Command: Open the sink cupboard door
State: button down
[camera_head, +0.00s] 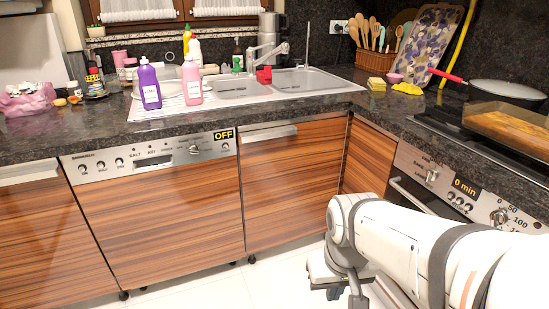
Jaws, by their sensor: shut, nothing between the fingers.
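The sink cupboard door (290,190) is a striped wood panel below the sink. It looks shut, flush with the fronts beside it. Its metal handle strip (268,133) runs along the top edge, just under the counter. My gripper (345,292) is low at the bottom of the view, right of the door and in front of it, apart from the handle. It points down and looks shut and empty. My white arm partly hides the oven front.
The dishwasher (160,215), with an OFF display, is left of the door. The oven control panel (450,185) is at right. Purple (150,88) and pink (191,82) bottles stand by the sink (295,80). Pale floor (250,285) in front of the door is clear.

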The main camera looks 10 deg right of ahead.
aim_at(290, 168)
jog(key=i, duration=0.85)
jog(key=z, duration=0.05)
